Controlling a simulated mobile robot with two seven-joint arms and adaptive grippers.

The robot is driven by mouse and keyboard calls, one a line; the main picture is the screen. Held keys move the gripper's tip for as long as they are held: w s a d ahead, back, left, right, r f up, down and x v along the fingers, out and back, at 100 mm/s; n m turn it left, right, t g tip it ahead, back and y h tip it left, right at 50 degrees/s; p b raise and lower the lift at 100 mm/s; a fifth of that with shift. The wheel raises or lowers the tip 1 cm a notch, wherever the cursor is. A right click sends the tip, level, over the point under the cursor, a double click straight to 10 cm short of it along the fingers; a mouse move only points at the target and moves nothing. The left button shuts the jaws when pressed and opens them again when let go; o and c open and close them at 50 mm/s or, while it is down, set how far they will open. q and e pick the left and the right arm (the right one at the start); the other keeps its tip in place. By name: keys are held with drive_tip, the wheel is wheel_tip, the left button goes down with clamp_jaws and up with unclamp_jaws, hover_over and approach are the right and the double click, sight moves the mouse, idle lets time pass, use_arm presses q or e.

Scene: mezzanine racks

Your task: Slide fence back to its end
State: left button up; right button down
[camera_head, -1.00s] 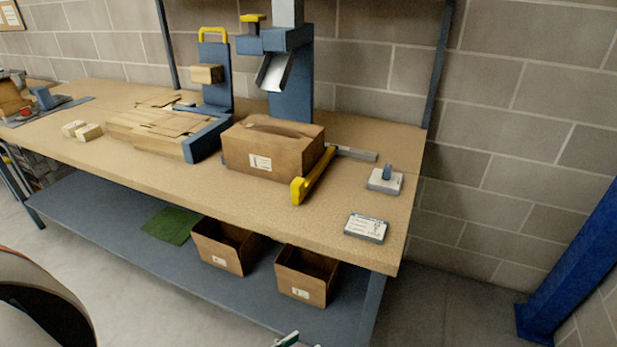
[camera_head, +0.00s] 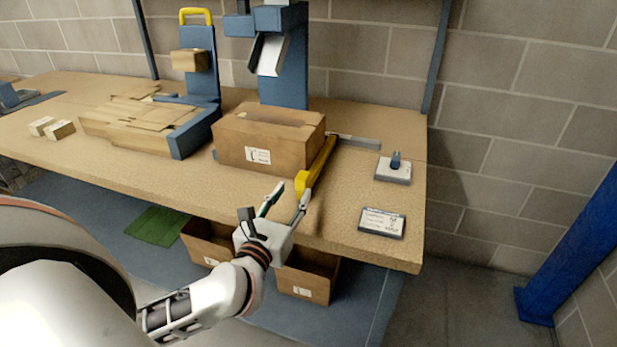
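The fence (camera_head: 318,164) is a yellow bar along the right side of a cardboard box (camera_head: 268,137), with a thicker yellow block at its near end. A grey rail (camera_head: 358,142) runs right from behind its far end. My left gripper (camera_head: 287,196) is over the front edge of the bench, just in front of the fence's near end. Its two fingers are spread with nothing visible between them. The right fingertip looks close to the yellow block; I cannot tell if they touch. My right gripper is not in view.
A blue press (camera_head: 287,75) stands behind the box. Flat cardboard (camera_head: 130,122) lies to the left. Open boxes (camera_head: 308,277) stand on the lower shelf.

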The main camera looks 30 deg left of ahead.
sight(299, 182)
use_arm(q)
drive_tip(key=x, duration=0.6)
drive_tip(key=shift+w+a, duration=0.1)
drive_tip(key=shift+w, duration=0.1)
drive_tip(key=shift+w+a+f, duration=0.1)
drive_tip(key=shift+w+a, duration=0.05)
drive_tip(key=shift+w, duration=0.5)
